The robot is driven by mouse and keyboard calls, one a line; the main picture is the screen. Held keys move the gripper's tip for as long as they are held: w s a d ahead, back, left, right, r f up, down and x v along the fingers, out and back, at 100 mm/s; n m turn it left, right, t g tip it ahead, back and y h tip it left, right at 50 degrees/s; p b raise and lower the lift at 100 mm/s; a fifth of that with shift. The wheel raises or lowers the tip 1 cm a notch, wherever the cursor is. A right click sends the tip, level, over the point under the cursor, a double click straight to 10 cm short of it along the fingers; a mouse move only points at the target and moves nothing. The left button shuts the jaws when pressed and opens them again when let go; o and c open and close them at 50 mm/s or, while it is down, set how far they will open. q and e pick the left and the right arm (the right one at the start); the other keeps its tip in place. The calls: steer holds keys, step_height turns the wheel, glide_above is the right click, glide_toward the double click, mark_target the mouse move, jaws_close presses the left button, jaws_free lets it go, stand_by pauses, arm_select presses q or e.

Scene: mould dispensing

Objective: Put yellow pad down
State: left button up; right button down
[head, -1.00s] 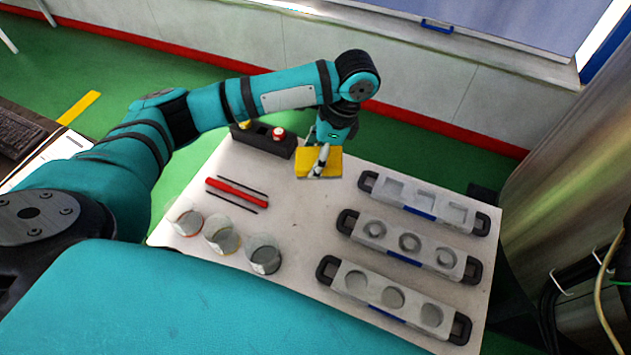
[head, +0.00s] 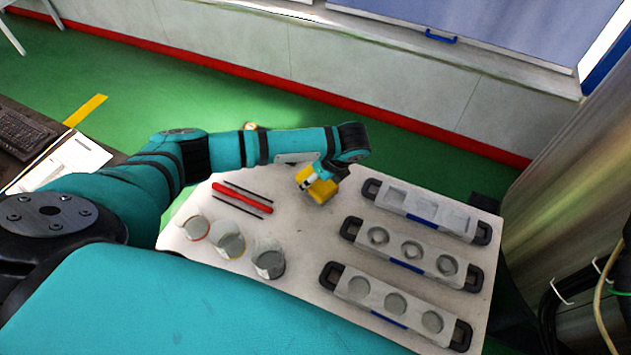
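The yellow pad (head: 320,190) is at the back middle of the white table, left of the trays. It looks tilted, and part of it is behind the fingers. My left gripper (head: 308,182) is at the pad, reached by the teal arm from the left, and appears shut on it. I cannot tell whether the pad's lower edge touches the table. My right gripper is not in view.
Three grey mould trays (head: 412,210) with black handles stand on the right. Three clear cups (head: 268,260) stand at the front left. A red stick (head: 240,198) lies between two thin black rods. The table (head: 310,235) is clear in the middle.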

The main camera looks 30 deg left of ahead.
arm_select(q)
step_height(320, 180, down, 2)
steer(key=shift+f, duration=0.2)
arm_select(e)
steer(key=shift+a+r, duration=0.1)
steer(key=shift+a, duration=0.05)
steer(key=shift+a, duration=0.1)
arm_select(q)
steer(key=o, duration=1.7)
steer(key=shift+f, duration=0.1)
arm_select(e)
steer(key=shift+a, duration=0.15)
arm_select(q)
steer(key=b+v, duration=0.1)
steer(key=v, duration=1.1)
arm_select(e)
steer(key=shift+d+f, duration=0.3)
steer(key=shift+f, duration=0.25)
